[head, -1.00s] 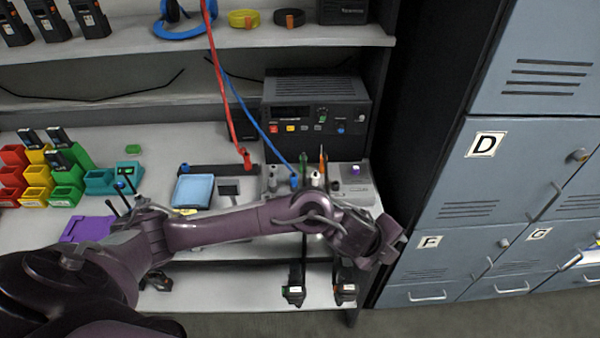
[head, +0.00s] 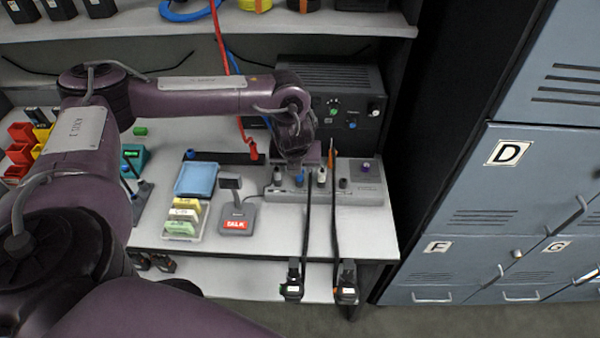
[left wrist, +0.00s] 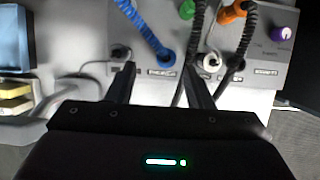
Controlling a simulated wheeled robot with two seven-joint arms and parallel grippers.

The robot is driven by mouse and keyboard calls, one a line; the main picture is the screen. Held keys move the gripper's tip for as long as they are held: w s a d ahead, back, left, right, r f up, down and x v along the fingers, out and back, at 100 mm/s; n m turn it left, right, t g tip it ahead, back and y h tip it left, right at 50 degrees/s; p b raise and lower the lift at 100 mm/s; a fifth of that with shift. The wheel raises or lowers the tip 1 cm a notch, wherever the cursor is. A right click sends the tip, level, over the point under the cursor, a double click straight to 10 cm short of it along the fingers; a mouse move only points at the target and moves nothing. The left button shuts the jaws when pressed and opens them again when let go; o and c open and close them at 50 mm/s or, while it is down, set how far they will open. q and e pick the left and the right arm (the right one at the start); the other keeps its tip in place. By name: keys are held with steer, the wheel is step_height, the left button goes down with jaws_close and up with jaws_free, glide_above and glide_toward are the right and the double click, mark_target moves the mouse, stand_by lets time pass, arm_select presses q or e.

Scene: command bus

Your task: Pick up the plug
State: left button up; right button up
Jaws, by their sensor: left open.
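Several plugs sit on a grey socket panel (head: 358,193) on the desk. In the left wrist view a blue plug (left wrist: 165,58) on a coiled blue cable stands in a labelled socket, with a green plug (left wrist: 187,10) and an orange plug (left wrist: 234,13) behind it. A red plug (head: 253,151) hangs on a red cable left of the panel. My left gripper (head: 299,176) is over the panel. In the wrist view its open fingers (left wrist: 161,72) point toward the blue plug, one on each side, with nothing gripped. I cannot tell if they touch it. My right gripper is not in view.
A black radio unit (head: 345,90) stands behind the panel. A small stand with a red label (head: 236,224), a blue tray (head: 196,179) and colored blocks (head: 183,220) are to the left. Two black cables hang over the front edge. Lockers (head: 500,200) stand at right.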

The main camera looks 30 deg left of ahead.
arm_select(q)
steer(key=x, duration=0.3)
steer(key=p+x, duration=0.1)
steer(key=shift+w+d+f, duration=0.25)
steer(key=shift+w+f, duration=0.05)
steer(key=shift+f, duration=0.1)
steer(key=c, duration=0.9)
